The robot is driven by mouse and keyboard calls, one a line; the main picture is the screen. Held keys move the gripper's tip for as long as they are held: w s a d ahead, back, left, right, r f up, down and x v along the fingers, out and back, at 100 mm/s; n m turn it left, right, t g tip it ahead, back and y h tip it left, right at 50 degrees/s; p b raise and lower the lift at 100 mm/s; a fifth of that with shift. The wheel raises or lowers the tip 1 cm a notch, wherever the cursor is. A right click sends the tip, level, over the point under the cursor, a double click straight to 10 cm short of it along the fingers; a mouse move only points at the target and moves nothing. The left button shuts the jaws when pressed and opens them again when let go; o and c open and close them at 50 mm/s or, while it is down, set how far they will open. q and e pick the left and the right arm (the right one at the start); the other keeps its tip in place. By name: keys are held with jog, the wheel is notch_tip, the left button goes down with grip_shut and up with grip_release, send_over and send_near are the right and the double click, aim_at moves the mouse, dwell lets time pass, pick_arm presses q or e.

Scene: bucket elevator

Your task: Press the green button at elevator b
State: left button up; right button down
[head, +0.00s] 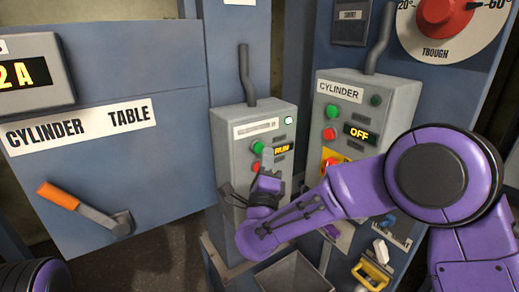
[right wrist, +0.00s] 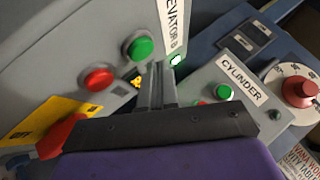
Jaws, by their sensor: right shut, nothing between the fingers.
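The elevator B control box (head: 228,150) is the grey box in the middle of the head view. Its label (right wrist: 173,25) reads "...EVATOR B" in the right wrist view. Its green button (head: 257,147) sits above a red button (head: 255,168). In the right wrist view the green button (right wrist: 139,47) is fully visible, just up and left of my fingertips. My right gripper (head: 267,157) is shut and empty, with its tips (right wrist: 158,68) close to the box face beside the green button. I cannot tell whether they touch anything. My left gripper is out of view.
The box's display (head: 283,149) reads RUN and a small light (head: 288,120) glows green-white. A cylinder box (head: 322,103) with its own green and red buttons stands to the right, its display reading OFF. An orange-handled lever (head: 58,196) is at left.

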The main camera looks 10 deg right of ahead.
jog(key=s, duration=0.1)
jog(key=s+d, duration=0.1)
jog(key=s, duration=0.2)
jog(key=shift+s+d+b, duration=0.3)
jog(key=shift+d+b, duration=0.05)
dwell(0.4)
jog(key=s+d+f+n+g+y+b, duration=0.1)
jog(key=s+f+n+g+y, duration=0.3)
jog(key=f, duration=0.6)
jog(key=d+f+n+g, duration=0.1)
jog(key=d+f+n, duration=0.1)
jog(key=f+n, duration=0.6)
jog(key=s+d+f+n+g+y+b, duration=0.1)
jog(key=s+f+n+g+y, duration=0.2)
jog(key=f, duration=0.8)
jog(key=s+d+f+n+g+h+b, duration=0.1)
jog(key=s+d+f+g, duration=0.2)
jog(key=s+f, duration=0.5)
jog(key=s+d+f+n+g, duration=0.1)
jog(key=s+d+f+g, duration=0.2)
jog(key=s+f, duration=0.4)
jog(key=s+d+f+n+g+h+b, duration=0.1)
jog(key=s+d+f+g, duration=0.2)
jog(key=s+f, duration=0.5)
jog(key=s+g, duration=0.1)
jog(key=s, duration=0.3)
jog(key=shift+s+d+f+n+h+b, duration=0.15)
jog(key=shift+s+f+n+h+b, duration=0.15)
jog(key=shift+s+n, duration=0.1)
